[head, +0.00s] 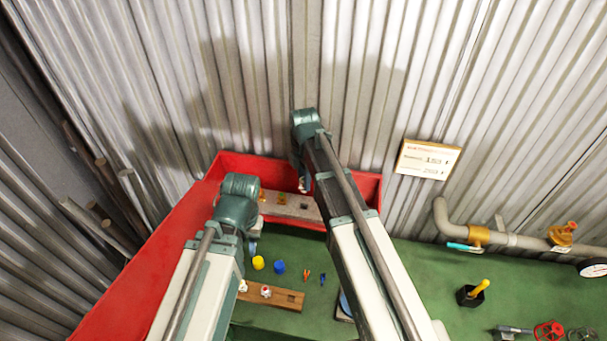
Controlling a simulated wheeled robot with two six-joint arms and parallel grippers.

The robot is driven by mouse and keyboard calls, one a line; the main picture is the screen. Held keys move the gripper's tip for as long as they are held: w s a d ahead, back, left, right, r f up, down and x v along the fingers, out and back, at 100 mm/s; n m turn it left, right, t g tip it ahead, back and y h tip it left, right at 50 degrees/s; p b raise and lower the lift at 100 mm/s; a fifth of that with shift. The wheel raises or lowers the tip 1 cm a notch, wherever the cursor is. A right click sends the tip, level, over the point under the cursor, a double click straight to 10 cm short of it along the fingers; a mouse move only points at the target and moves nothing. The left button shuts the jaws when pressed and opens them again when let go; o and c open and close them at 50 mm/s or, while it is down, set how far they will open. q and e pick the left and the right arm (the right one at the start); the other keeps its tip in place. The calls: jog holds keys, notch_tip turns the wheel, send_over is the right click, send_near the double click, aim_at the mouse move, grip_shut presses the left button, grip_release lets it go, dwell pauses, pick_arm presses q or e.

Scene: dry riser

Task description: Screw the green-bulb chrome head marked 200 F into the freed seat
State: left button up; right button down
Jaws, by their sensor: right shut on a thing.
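A grey block (290,208) lies in the red tray, with small brass-coloured fittings (282,199) on it and a dark spot like an open seat (304,207) towards its right end. My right gripper (303,186) points down just above that spot. It is shut on a small head, mostly hidden by the arm; its bulb colour and marking cannot be read. My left gripper (255,228) is low, left of the block's front edge; its fingers are mostly hidden. A wooden rack (277,301) holds small pale and red-tipped heads (265,291) and shows a dark hole at right.
Yellow (258,262) and blue (279,267) caps and small orange and blue tools lie on the green bench (400,270). A pipe with brass fittings (520,240), a black holder (470,296) and a red handwheel (549,332) are at right. A sign (428,159) hangs on the corrugated wall.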

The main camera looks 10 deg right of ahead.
aim_at(304, 192)
jog(key=shift+f, duration=0.2)
notch_tip(304, 192, down, 5)
jog(key=b, duration=0.5)
jog(key=shift+f+b, duration=0.15)
jog(key=shift+b, duration=0.2)
jog(key=shift+f+b, duration=1.65)
jog(key=shift+f, duration=0.05)
dwell(0.6)
jog(key=shift+r, duration=0.1)
jog(key=m, duration=0.5)
jog(key=shift+m, duration=0.4)
